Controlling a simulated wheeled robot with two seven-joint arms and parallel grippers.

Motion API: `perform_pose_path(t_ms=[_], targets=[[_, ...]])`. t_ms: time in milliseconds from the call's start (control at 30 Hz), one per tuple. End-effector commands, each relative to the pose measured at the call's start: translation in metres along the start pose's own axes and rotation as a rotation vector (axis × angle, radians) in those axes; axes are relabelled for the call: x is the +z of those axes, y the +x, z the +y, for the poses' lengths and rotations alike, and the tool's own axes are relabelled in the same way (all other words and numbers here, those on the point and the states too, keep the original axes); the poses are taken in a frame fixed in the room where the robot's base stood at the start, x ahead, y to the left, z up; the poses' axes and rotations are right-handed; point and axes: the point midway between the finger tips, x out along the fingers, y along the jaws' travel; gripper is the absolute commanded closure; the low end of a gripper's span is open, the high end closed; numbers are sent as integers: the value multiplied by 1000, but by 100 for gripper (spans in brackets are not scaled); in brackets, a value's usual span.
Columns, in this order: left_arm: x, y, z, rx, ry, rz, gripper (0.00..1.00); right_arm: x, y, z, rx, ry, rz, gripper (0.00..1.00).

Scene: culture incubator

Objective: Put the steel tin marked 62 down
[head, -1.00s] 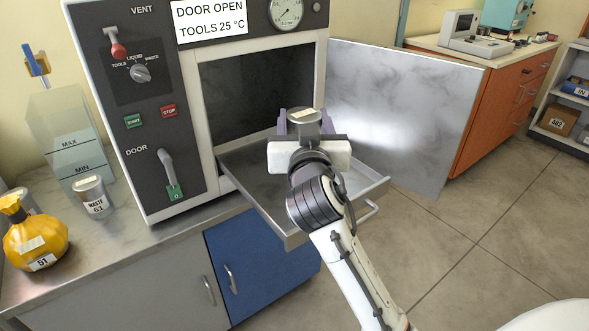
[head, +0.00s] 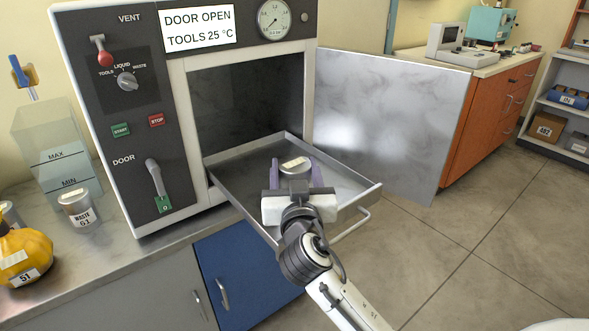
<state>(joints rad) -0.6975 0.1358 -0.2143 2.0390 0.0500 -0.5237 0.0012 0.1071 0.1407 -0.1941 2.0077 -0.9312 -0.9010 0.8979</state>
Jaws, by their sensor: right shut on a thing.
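A steel tin (head: 294,166) with a pale label on its lid is held between the purple fingers of my right gripper (head: 296,172). The gripper is shut on it, over the pulled-out steel tray (head: 232,165) of the incubator. The tin's lower part is hidden by the gripper, so I cannot tell whether it touches the tray floor. No number 62 is readable on it. My left gripper is not in view.
The incubator door (head: 388,120) stands open to the right. Its display (head: 197,28) reads DOOR OPEN, TOOLS 25 °C. The tray around the held tin looks empty.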

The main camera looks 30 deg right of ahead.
Motion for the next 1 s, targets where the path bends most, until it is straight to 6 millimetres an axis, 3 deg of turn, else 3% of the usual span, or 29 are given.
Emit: perform_pose_path(t_ms=[67,100,200,567,1000], targets=[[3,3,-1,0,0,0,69,3,0,0,0,2,3,77],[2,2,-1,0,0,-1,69,2,0,0,0,1,0,42],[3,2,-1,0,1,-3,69,2,0,0,0,1,0,28],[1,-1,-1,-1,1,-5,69,-2,-1,0,0,0,0,28],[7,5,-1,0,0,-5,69,1,-68,0,-1,2,-1,28]])
